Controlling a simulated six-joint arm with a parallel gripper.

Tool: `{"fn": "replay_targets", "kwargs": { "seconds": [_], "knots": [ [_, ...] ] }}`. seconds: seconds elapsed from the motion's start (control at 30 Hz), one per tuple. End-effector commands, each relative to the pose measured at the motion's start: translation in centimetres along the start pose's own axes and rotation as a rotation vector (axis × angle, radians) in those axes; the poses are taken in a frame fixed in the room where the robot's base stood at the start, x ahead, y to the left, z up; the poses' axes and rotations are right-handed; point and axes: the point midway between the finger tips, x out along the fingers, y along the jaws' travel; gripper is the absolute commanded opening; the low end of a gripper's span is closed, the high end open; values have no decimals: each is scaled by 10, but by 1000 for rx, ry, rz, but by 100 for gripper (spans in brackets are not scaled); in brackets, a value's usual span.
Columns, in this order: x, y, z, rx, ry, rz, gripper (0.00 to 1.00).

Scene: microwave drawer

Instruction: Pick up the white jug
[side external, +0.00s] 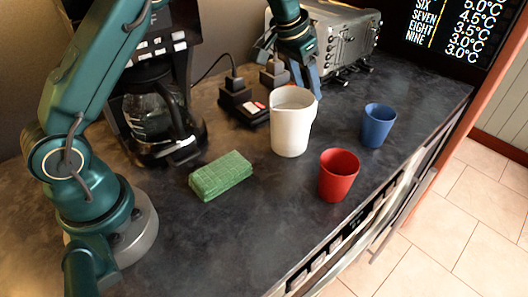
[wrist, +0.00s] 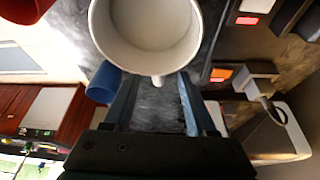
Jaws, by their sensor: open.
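The white jug (side external: 291,124) stands upright on the dark counter, in the middle of the side view. In the wrist view the jug (wrist: 157,60) shows its open top at the upper middle, with a small spout or lip pointing toward my gripper. My gripper (side external: 312,82) is just behind the jug in the side view, its fingers pointing down close to the jug's far side. In the wrist view my gripper (wrist: 157,85) is open, with its two fingers reaching toward the jug's near edge. The jug partly hides the fingertips, so I cannot tell whether they touch it.
A red cup (side external: 339,176) and a blue cup (side external: 378,126) stand right of the jug. A coffee maker (side external: 155,110), black plugs (side external: 240,98) and a silver appliance (side external: 342,38) stand behind. The front counter is clear.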

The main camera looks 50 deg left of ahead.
Motion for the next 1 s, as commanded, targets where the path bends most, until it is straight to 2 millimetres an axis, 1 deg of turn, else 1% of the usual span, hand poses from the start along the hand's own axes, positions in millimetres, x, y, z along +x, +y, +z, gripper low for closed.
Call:
{"fn": "replay_targets", "kwargs": {
  "seconds": [0.03, 0.27, 0.5, 0.6, 0.7, 0.9, 0.93, 0.97, 1.0],
  "knots": [
    [7, 0, 0, 0, -3, 1, 57],
    [21, 0, -1, 1, 1, 0, 57],
    [54, 1, -2, 1, -1, 0, 57],
    [63, 0, -2, 0, 0, -1, 57],
    [67, 0, -2, 0, 2, -1, 57],
    [67, 0, -2, 0, 2, -1, 57],
    [67, 0, -2, 0, 2, -1, 50],
    [67, 0, -2, 0, 2, -1, 38],
    [66, 0, -2, 0, 2, -1, 23]
  ]
}}
